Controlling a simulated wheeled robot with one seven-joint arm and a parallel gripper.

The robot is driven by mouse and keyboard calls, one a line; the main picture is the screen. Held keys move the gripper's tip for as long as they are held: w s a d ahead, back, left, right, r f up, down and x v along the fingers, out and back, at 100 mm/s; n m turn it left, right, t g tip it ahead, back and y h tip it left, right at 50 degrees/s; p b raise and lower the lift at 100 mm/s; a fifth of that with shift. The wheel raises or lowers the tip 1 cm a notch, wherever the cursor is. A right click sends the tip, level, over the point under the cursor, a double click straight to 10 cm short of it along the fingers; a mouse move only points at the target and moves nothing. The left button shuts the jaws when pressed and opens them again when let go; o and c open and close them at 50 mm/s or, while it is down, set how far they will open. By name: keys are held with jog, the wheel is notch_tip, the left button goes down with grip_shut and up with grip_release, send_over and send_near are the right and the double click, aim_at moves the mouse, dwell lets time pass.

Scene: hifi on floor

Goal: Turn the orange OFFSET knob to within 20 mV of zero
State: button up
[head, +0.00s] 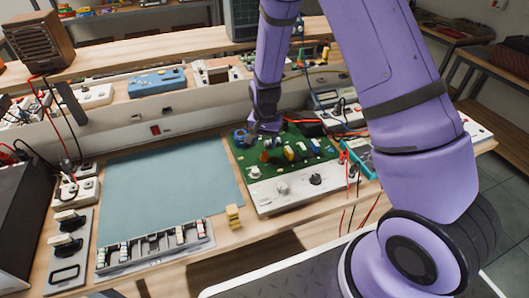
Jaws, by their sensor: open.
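A green circuit board (240,160) with a white front panel (265,203) lies on the bench right of the mat. A small orange part (265,156) shows on the board; it may be the OFFSET knob, but it is too small to tell and no label is readable. My gripper (262,128) points down over the board's rear left part, close behind that orange part. The gripper is open. Its fingertips are small and dark here, and I cannot tell whether they touch anything. A teal meter (358,160) stands right of the board; its reading is not legible and my arm partly covers it.
A pale knob (283,188) and a black knob (315,179) sit on the front panel. Several coloured parts crowd the board. Red and black leads hang at its right. A blue-green mat (165,185) is clear. A grey parts tray (155,250) and a yellow block (233,216) lie in front.

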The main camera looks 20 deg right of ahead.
aim_at(265, 152)
jog(key=shift+f, duration=2.9)
jog(key=c, duration=0.9)
